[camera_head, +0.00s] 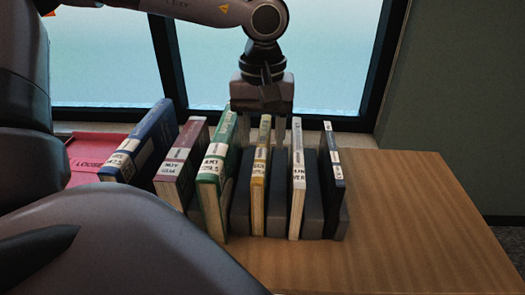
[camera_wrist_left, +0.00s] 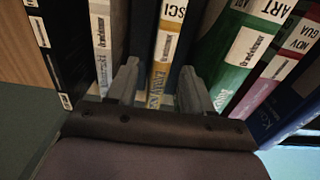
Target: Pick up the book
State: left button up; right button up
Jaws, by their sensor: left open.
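Several books stand upright in a row on the table, with label stickers on their spines. From left to right in the head view they are a blue book (camera_head: 148,146), a maroon book (camera_head: 181,162), a green book (camera_head: 215,170), a thin yellow book (camera_head: 258,185), a white book (camera_head: 297,185) and a black book (camera_head: 333,170). My left gripper (camera_head: 264,108) is open at the far side of the row, by the yellow book. In the left wrist view, the yellow book (camera_wrist_left: 166,52) lies between the spread fingers (camera_wrist_left: 159,86); contact cannot be told. My right gripper is not seen.
Dark grey dividers (camera_head: 312,205) stand between the books on the right. A red tray marked LOOSE (camera_head: 88,150) lies to the left. The wooden table (camera_head: 425,220) is clear on the right. A window (camera_head: 320,60) is behind the row.

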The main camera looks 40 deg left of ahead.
pick_arm(q)
jog(key=shift+f, duration=1.35)
grip_shut()
jog(key=shift+r, duration=0.1)
notch_tip(320, 180, up, 28)
jog(key=p, duration=0.3)
jog(key=shift+p, duration=0.3)
